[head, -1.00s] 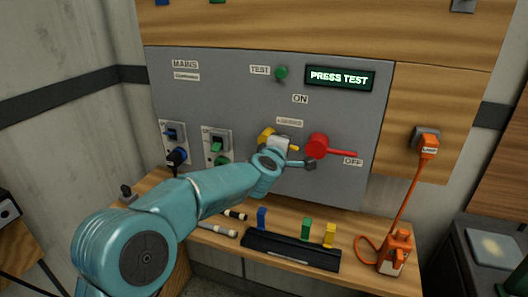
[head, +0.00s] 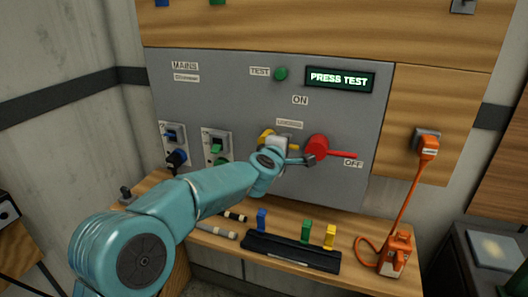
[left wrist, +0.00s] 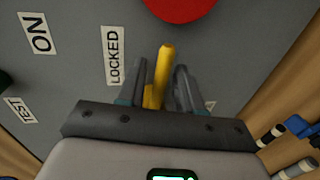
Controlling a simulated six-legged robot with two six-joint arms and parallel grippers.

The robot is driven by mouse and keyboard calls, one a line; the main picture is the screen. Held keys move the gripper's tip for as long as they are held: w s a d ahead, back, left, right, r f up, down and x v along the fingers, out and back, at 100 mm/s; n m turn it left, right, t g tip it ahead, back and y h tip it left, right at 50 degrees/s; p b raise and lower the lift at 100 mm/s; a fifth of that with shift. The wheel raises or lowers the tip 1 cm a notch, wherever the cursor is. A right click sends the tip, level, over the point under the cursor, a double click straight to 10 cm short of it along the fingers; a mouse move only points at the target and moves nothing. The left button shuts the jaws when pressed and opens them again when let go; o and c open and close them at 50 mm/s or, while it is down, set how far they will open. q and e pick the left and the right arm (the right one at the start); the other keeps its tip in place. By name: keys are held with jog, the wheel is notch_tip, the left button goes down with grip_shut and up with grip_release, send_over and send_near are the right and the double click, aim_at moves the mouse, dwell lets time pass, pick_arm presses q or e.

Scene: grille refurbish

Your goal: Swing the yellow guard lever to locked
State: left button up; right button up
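The yellow guard lever (head: 294,147) is on the grey panel below the LOCKED label (head: 289,124), pointing right from its yellow hub (head: 265,138), which is partly behind my left gripper. In the left wrist view the yellow lever (left wrist: 160,72) lies between the two fingers of my left gripper (left wrist: 160,82). The fingers straddle it, with a gap showing on the right side. The LOCKED label (left wrist: 113,55) is left of the fingers. In the head view the left gripper (head: 296,155) is at the panel, just left of the red switch. My right gripper is not in view.
The red rotary switch (head: 316,147) has its handle pointing right towards OFF. The display (head: 339,78) reads PRESS TEST beside the green test button (head: 281,74). A black rack (head: 290,254) with coloured pieces and an orange plug device (head: 396,250) are on the shelf below.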

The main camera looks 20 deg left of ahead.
pick_arm(q)
jog(key=shift+s, duration=0.1)
jog(key=s+r+b, duration=0.1)
jog(key=s+b, duration=0.1)
jog(key=s, duration=0.6)
jog(key=shift+s+a+r, duration=0.15)
jog(key=shift+s+r, duration=0.2)
dwell(1.1)
